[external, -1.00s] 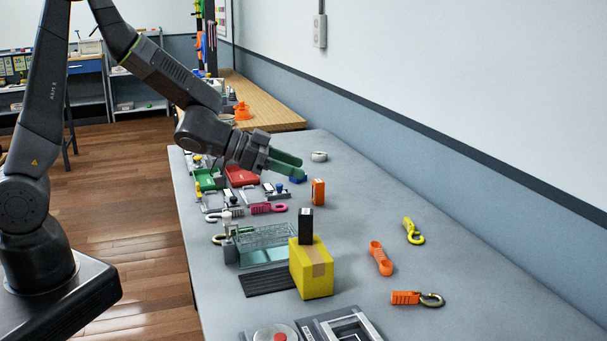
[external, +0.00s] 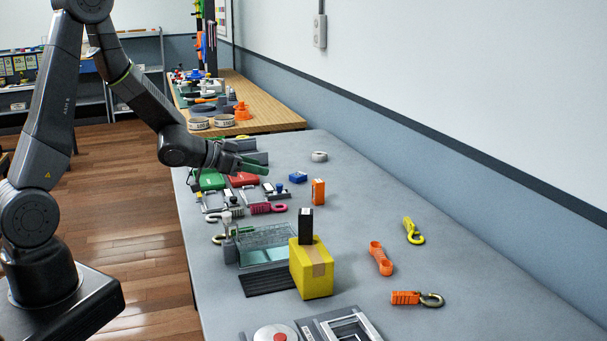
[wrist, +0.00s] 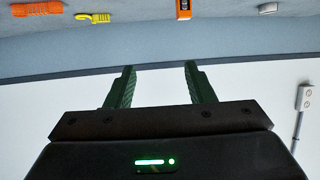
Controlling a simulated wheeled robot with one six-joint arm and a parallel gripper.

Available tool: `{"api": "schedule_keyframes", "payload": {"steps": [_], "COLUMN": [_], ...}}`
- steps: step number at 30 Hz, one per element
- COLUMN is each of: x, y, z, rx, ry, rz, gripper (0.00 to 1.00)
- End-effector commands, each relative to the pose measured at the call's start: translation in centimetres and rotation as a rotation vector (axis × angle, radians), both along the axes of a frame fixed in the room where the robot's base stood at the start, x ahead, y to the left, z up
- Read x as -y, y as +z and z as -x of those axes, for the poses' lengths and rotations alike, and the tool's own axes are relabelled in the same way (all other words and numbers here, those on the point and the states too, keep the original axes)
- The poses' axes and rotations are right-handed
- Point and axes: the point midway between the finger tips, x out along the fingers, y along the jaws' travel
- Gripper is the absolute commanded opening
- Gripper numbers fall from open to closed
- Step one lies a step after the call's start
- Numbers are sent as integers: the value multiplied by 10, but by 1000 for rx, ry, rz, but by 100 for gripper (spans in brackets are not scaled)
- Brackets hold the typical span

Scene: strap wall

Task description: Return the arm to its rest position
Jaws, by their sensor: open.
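My gripper (external: 253,167) has green fingers and hangs over the far left part of the grey table (external: 365,210), above the red and green items. In the wrist view my gripper (wrist: 160,72) shows its two green fingers spread apart with nothing between them. The arm is bent at the elbow, and the forearm slopes down to the right toward the table.
An orange box (external: 318,191) and a yellow box (external: 312,271) stand nearer. The wall (external: 450,80) runs along the right.

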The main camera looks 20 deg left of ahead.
Motion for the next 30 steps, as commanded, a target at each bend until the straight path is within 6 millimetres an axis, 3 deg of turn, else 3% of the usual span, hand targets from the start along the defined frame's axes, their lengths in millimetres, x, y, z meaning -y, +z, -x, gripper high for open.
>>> {"api": "schedule_keyframes", "payload": {"steps": [3, 18, 30], "x": [-19, -17, -17], "y": [-12, -77, -93], "z": [-8, -7, -7], "rx": [-2, -3, 1], "ry": [43, 39, 39], "rz": [-1, -2, -2], "gripper": [49, 49, 49]}}
